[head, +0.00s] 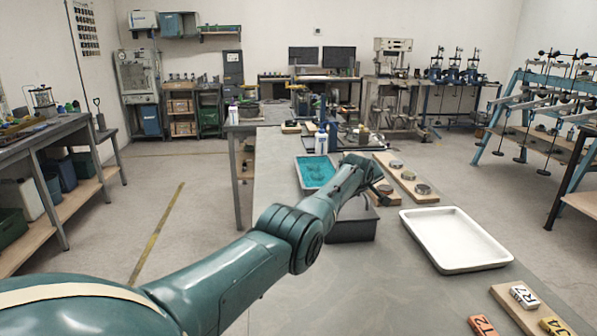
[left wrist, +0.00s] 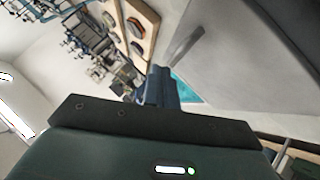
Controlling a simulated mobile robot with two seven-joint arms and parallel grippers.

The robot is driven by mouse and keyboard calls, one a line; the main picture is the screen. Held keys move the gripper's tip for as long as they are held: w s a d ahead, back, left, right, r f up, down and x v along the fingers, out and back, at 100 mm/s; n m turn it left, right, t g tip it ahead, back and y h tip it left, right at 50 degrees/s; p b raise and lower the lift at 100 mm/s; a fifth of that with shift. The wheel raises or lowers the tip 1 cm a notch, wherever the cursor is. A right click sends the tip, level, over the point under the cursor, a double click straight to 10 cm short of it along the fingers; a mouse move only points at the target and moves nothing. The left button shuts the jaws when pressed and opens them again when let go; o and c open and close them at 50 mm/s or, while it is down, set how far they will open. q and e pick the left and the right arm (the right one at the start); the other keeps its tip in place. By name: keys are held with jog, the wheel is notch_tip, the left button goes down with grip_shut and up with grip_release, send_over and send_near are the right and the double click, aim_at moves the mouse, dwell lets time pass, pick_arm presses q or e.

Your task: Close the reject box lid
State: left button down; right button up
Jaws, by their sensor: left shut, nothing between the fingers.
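The reject box appears to be the dark grey box (head: 350,228) on the bench under my left forearm in the head view. My arm covers much of its top, so how far its lid is open I cannot tell. My left gripper (head: 381,190) is just above and to the right of the box's far side, shut and empty. Its shut fingers (left wrist: 160,84) show in the left wrist view. Beside them is a large plain grey surface (left wrist: 250,55) with a pale bar on it; whether this is the lid I cannot tell. My right gripper is not in view.
A white tray (head: 409,218) lies right of the box. A teal tray (head: 316,161) is behind it, and a wooden board (head: 408,173) with round metal parts lies beyond the gripper. Labelled blocks (head: 524,297) sit at front right. The bench (head: 385,290) in front of the box is clear.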

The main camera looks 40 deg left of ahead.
pick_arm(q)
jog(key=shift+f, duration=0.1)
jog(key=shift+r+p, duration=0.3)
jog(key=shift+p, duration=0.15)
jog(key=s+d+r+p, duration=0.3)
jog(key=s+r, duration=0.3)
jog(key=r, duration=0.4)
jog(key=shift+d+r+p, duration=0.3)
jog(key=shift+d+p, duration=0.05)
jog(key=shift+p, duration=0.45)
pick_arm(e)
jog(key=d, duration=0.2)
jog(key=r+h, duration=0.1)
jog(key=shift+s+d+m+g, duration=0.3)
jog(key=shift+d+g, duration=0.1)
pick_arm(q)
jog(key=shift+s, duration=0.1)
